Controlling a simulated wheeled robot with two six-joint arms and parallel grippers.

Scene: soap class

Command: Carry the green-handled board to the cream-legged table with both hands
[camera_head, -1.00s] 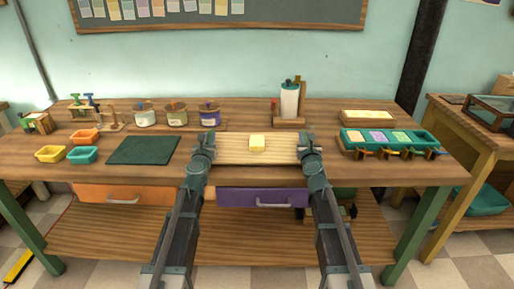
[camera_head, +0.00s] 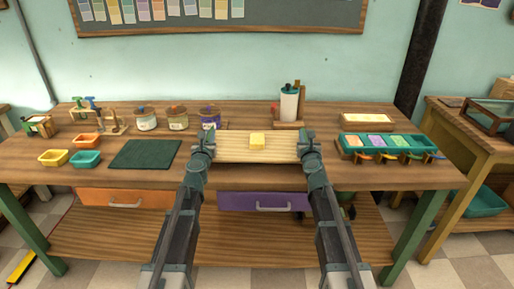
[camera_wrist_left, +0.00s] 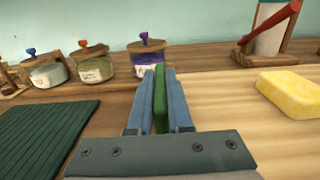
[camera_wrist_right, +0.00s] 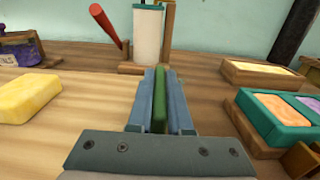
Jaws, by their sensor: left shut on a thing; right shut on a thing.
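The wooden board (camera_head: 233,154) is held level in front of me, with a yellow soap bar (camera_head: 257,140) lying on its middle. My left gripper (camera_head: 207,142) is shut on the board's green left handle, which shows between the fingers in the left wrist view (camera_wrist_left: 160,98). My right gripper (camera_head: 305,142) is shut on the green right handle, seen in the right wrist view (camera_wrist_right: 160,100). The board is over the front part of a green-legged workbench (camera_head: 380,178). Whether it touches the bench top is hard to tell. A table with yellowish-cream legs (camera_head: 452,215) stands at the far right.
A dark green mat (camera_head: 145,154) and small coloured trays (camera_head: 85,159) are on the left. Jars (camera_head: 177,118) and a bottle on a stand (camera_head: 289,104) are behind the board. A teal tray of soaps (camera_head: 392,143) and a wooden mould (camera_head: 367,119) are on the right.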

